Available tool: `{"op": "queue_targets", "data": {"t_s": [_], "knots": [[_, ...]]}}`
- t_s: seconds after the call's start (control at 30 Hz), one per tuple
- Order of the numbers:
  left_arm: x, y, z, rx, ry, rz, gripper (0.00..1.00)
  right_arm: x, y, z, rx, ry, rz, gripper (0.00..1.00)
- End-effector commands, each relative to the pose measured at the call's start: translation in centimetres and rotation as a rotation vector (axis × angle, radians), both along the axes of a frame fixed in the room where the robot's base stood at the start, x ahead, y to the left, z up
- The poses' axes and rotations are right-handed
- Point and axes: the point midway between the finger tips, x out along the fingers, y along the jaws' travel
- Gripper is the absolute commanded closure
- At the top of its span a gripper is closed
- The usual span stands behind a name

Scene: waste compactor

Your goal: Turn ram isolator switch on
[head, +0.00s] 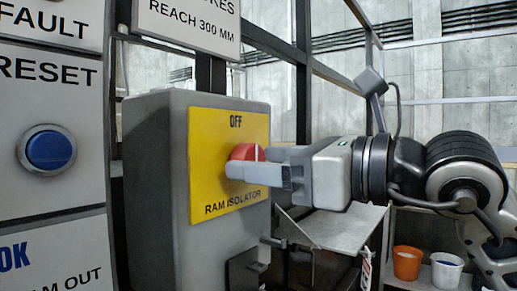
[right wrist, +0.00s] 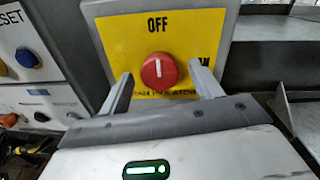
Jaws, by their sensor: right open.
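The ram isolator is a grey box (head: 150,150) with a yellow plate (head: 208,130) marked OFF at the top and RAM ISOLATOR below. Its red round knob (head: 243,153) shows in the head view, partly hidden by my right gripper (head: 240,170). In the right wrist view the red knob (right wrist: 159,69) has a white line pointing up toward OFF. My right gripper (right wrist: 160,88) is open, with one finger on each side of the knob and gaps between. Whether the fingertips reach around the knob's sides I cannot tell. My left gripper is not in view.
A panel with a blue RESET button (head: 49,149) stands at the left. A sign (head: 190,22) hangs above the isolator. A metal shelf (head: 330,228) juts out at the lower right. An orange bucket (head: 407,263) and a white bucket (head: 446,270) stand beyond.

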Motion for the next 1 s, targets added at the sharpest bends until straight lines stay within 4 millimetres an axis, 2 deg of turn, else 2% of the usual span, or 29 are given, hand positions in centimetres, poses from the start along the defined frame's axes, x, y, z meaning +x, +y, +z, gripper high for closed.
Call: {"op": "queue_targets", "data": {"t_s": [0.2,0.47,0.6,0.63,1.0], "knots": [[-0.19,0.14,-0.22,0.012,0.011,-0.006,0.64,0.71,1.22,0.03,0.001,0.000,0.001,0.36],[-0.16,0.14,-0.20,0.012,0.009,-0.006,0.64,0.75,1.26,-0.03,0.000,-0.001,0.001,0.36],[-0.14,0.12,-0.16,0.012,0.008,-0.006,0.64,0.74,1.25,-0.04,0.000,-0.001,0.001,0.75],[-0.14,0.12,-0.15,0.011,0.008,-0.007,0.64,0.74,1.25,-0.04,0.000,0.000,0.001,0.80],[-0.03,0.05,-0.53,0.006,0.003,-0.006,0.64,0.70,1.27,-0.24,0.024,0.034,0.002,0.80]]}}
